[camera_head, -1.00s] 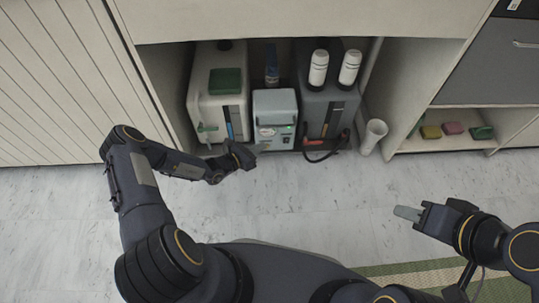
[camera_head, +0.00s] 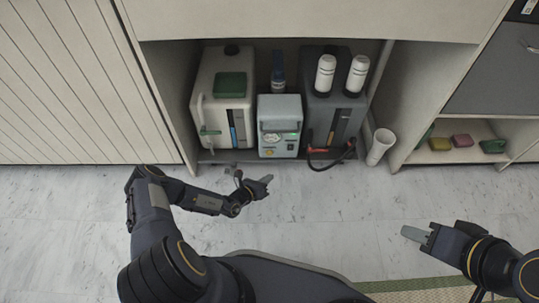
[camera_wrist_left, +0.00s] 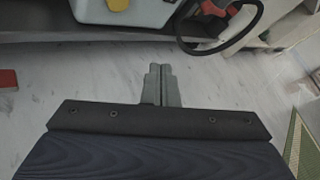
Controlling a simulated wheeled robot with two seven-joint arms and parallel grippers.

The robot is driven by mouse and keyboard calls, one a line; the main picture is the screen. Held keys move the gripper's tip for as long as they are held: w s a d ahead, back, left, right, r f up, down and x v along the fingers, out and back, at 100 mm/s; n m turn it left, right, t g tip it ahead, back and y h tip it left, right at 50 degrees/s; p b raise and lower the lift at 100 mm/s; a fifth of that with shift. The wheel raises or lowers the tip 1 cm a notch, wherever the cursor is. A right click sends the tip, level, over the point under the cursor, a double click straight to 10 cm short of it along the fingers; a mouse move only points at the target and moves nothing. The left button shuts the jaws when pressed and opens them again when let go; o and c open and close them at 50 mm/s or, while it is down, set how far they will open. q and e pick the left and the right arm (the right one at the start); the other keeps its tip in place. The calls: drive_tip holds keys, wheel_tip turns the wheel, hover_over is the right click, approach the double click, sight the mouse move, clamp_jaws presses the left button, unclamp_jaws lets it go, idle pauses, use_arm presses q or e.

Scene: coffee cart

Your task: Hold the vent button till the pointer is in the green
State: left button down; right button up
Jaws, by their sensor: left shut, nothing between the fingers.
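The small light grey unit (camera_head: 279,127) stands in the cabinet bay between two larger tanks. Its front has a green-lit gauge window (camera_head: 280,137) and a yellow button (camera_head: 268,152) at the lower left. The pointer is too small to read. The yellow button also shows at the top edge of the left wrist view (camera_wrist_left: 118,4). My left gripper (camera_head: 268,179) is shut and empty, in front of and below the unit, apart from it. Its closed fingers show in the left wrist view (camera_wrist_left: 162,72). My right gripper (camera_head: 404,231) hangs over the floor at the right, its fingers seen edge-on.
A cream tank (camera_head: 222,105) stands left of the unit and a dark grey tank (camera_head: 333,110) with white bottles stands right. A black and red hose (camera_head: 330,163) hangs at the front. A white cylinder (camera_head: 379,147) leans at the right.

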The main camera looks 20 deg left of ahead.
use_arm(q)
drive_tip(key=b, duration=0.5)
approach(272, 154)
drive_tip(key=w+d+f, duration=0.3)
drive_tip(key=d, duration=0.1)
drive_tip(key=shift+w+a+r+b, duration=0.3)
drive_tip(key=shift+w+r, duration=0.05)
drive_tip(key=shift+w, duration=0.1)
drive_tip(key=shift+w, duration=0.1)
idle(1.0)
drive_tip(key=shift+w+a, duration=0.1)
drive_tip(key=shift+w, duration=0.2)
drive_tip(key=shift+w+a, duration=0.2)
drive_tip(key=shift+w, duration=0.25)
idle(2.2)
idle(0.5)
drive_tip(key=shift+s+d+p, duration=0.3)
drive_tip(key=shift+s+p, duration=0.6)
drive_tip(key=shift+p, duration=0.05)
